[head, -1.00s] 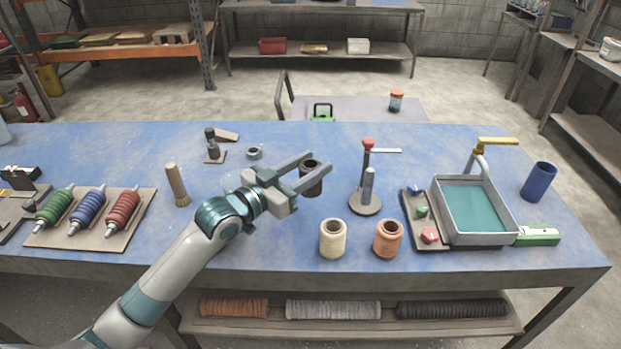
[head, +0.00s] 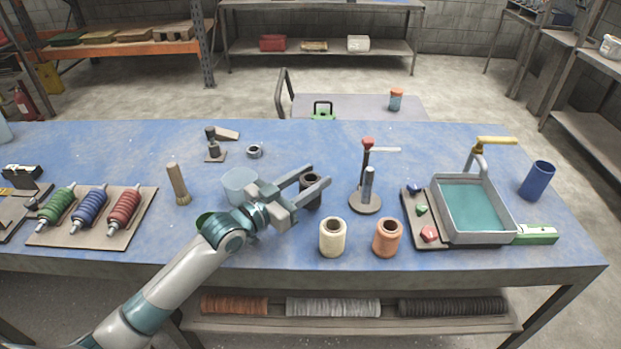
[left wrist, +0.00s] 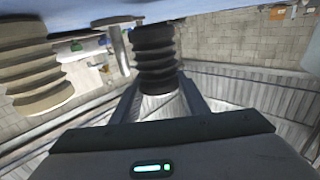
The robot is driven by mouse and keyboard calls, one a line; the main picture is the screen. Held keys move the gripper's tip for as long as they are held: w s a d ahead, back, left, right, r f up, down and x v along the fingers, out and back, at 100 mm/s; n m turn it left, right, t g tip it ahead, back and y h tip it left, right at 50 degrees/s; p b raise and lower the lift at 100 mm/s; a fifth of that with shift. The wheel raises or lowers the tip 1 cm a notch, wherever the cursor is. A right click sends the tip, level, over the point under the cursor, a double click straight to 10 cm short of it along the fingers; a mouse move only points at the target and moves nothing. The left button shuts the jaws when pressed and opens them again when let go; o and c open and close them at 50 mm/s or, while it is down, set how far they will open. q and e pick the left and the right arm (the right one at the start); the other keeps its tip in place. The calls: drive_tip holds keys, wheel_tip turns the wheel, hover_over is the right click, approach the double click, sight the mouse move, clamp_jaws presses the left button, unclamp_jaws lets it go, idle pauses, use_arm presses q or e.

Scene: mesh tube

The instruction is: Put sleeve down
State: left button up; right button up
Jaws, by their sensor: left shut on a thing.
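The dark ribbed sleeve (head: 311,198) is upright between the fingers of my left gripper (head: 315,177), over the middle of the blue table (head: 270,252). Its base looks at or very near the tabletop; I cannot tell if it touches. In the left wrist view the black ribbed sleeve (left wrist: 155,58) sits between the two fingers of my left gripper (left wrist: 160,88), which are shut on it. My right gripper is not in view.
A cream sleeve (head: 332,240) and an orange-brown sleeve (head: 387,238) stand in front. A grey tray (head: 483,239) with teal inside stands further right.

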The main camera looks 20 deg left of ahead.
use_arm(q)
drive_tip(key=shift+s+f, duration=0.1)
drive_tip(key=shift+f, duration=0.35)
drive_tip(key=o, duration=1.1)
drive_tip(key=shift+f, duration=0.15)
drive_tip(key=shift+d, duration=0.1)
